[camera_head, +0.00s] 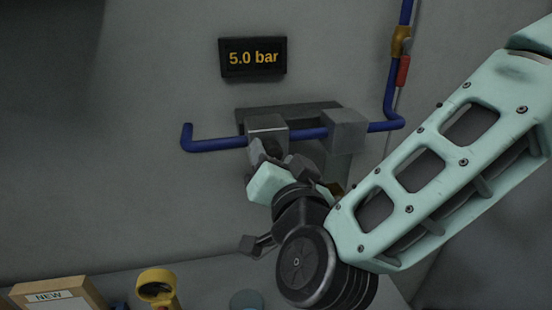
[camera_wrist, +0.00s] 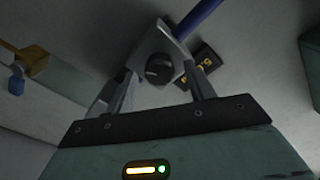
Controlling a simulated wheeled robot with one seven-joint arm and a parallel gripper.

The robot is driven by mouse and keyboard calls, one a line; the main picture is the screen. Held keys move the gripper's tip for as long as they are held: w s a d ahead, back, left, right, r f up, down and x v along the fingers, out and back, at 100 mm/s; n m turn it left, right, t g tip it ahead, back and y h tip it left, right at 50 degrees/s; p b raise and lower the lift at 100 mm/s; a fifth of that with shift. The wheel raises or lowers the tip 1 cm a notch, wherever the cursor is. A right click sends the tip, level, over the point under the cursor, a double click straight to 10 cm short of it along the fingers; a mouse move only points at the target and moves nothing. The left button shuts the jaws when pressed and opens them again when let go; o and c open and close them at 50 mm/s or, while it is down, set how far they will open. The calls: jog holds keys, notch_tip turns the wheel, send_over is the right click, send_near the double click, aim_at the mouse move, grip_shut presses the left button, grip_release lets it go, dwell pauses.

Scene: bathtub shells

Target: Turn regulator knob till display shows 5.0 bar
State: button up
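The display (camera_head: 253,58) on the wall reads "5.0 bar" in yellow. It also shows tilted in the wrist view (camera_wrist: 203,60), partly covered by a finger. The regulator is a grey block (camera_head: 266,123) on the blue pipe. Its dark round knob (camera_wrist: 158,68) faces the wrist camera and is hidden in the head view. My gripper (camera_wrist: 158,76) is in front of the regulator, with its fingers spread on either side of the knob. Gaps show between the knob and both fingers, so it looks open. In the head view my gripper (camera_head: 264,158) partly covers the block.
A second grey block (camera_head: 345,131) sits on the pipe to the right. The blue pipe (camera_head: 393,90) rises at the right, with a brass fitting and red handle (camera_head: 402,71). Below are a box marked "NEW" (camera_head: 58,295) and a yellow ring-shaped part (camera_head: 156,283).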

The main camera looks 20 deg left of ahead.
jog(key=b+v, duration=0.8)
jog(key=v, duration=0.9)
jog(key=shift+d, duration=0.25)
jog(key=shift+s+f, duration=0.1)
